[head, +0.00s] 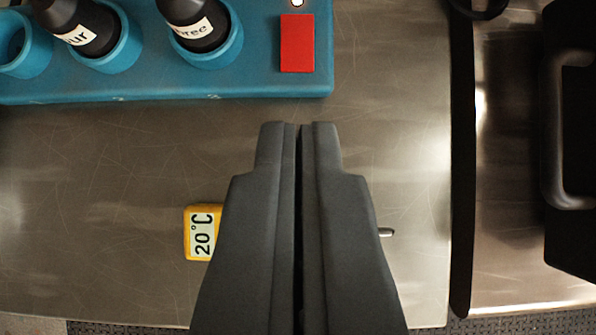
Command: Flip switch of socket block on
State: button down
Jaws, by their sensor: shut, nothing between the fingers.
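A teal block (180,84) with round sockets lies at the upper left of the head view, and I take it for the socket block. A red rectangular piece (297,43) on its right end looks like the switch; I cannot tell which way it is set. A small whitish round spot (297,3) sits just above the red piece, cut by the frame's top edge. My gripper (299,125) is shut and empty. In the picture its tips point up at the red piece, just below the block's front edge. I cannot tell its height.
Two black labelled bottles (75,20) (200,22) stand in the block's sockets. A yellow 20°C thermometer (198,233) lies on the metal table (100,160), partly behind my gripper. A black handled object (570,150) is at the right, past a dark edge. The table left of my gripper is mostly clear.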

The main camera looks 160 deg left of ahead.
jog(key=shift+s+a+r, duration=0.15)
jog(key=shift+s+r, duration=0.3)
jog(key=shift+s, duration=0.15)
jog(key=s+a+r+n+t, duration=0.1)
jog(key=s+a+r+t, duration=0.1)
jog(key=s, duration=0.7)
jog(key=s+a+r+n+t+y, duration=0.1)
jog(key=s+a+t, duration=0.3)
jog(key=s, duration=0.6)
jog(key=s+a+r+n+t+y, duration=0.1)
jog(key=s+a+r+t, duration=0.2)
jog(key=s, duration=0.6)
jog(key=shift+s+a+t, duration=0.3)
jog(key=shift+a+t, duration=0.2)
jog(key=shift+a, duration=0.1)
jog(key=shift+r, duration=0.1)
